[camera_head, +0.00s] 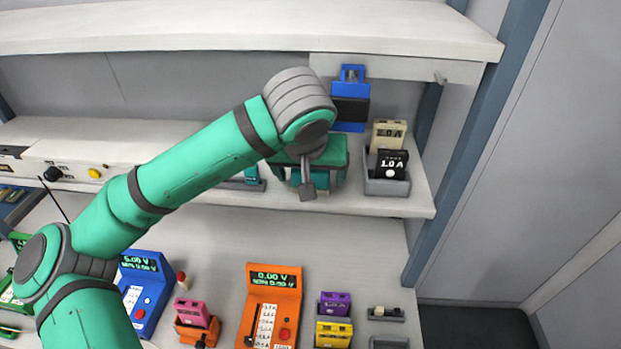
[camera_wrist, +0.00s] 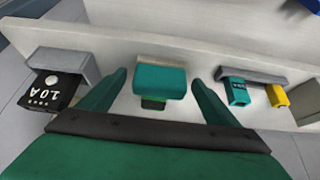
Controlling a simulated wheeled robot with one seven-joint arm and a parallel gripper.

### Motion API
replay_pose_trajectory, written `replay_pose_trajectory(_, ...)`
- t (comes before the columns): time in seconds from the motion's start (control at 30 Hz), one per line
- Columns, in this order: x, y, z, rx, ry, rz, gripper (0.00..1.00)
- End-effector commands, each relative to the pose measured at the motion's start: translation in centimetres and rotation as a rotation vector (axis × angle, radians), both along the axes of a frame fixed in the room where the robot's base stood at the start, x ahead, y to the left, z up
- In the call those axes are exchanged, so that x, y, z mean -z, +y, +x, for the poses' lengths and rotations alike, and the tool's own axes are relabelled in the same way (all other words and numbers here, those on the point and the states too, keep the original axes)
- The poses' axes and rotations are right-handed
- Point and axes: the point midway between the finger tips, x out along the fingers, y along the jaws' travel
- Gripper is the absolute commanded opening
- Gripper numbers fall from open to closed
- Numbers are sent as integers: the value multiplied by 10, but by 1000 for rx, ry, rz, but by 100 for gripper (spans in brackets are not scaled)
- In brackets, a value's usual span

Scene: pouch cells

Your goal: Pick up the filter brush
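My gripper (camera_head: 318,180) is over the middle shelf in the head view, pointing down. In the wrist view its two green fingers are spread apart. A teal block with a darker green and black part below it (camera_wrist: 160,80) shows between the fingers, with a clear gap on each side. It may be the filter brush, but I cannot tell for sure. It lies at the shelf's edge region, and in the head view my gripper hides that spot.
A grey tray (camera_head: 372,186) with a black 1.0 A block (camera_head: 391,163) and a beige block stands right of my gripper. A blue and black device (camera_head: 350,100) stands behind. A second grey tray (camera_wrist: 251,75) holds teal and yellow blocks. An orange meter (camera_head: 271,305) sits on the bench below.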

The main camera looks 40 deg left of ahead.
Motion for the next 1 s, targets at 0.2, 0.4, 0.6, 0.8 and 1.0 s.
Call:
replay_pose_trajectory(0.2,0,0,0,0,0,0,39)
replay_pose_trajectory(0.4,0,0,0,0,0,0,36)
replay_pose_trajectory(0.6,-1,-1,0,2,-2,-1,36)
replay_pose_trajectory(0.8,-3,-3,0,4,-1,0,36)
replay_pose_trajectory(1.0,-3,-11,-6,3,-1,0,36)
